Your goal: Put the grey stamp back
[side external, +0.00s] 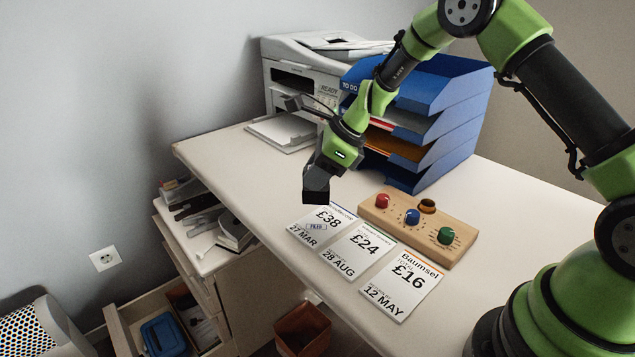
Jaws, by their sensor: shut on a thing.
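My gripper (316,190) is shut and hangs above the upper left of the £38 sheet (322,226). The grey stamp is not clearly visible; what is between the fingers is hidden by the dark gripper body. A wooden stamp holder (465,246) lies to the right of my gripper, behind the sheets. A red stamp (382,201), a blue stamp (412,216) and a green stamp (445,235) stand in it. The £38 sheet bears a boxed blue "FILED" mark.
The £24 sheet (358,249) and £16 sheet (401,284) lie beside the £38 sheet near the desk's front edge. A blue tiered tray (455,105) and a printer (293,67) stand behind. The desk (250,165) is clear left of my gripper.

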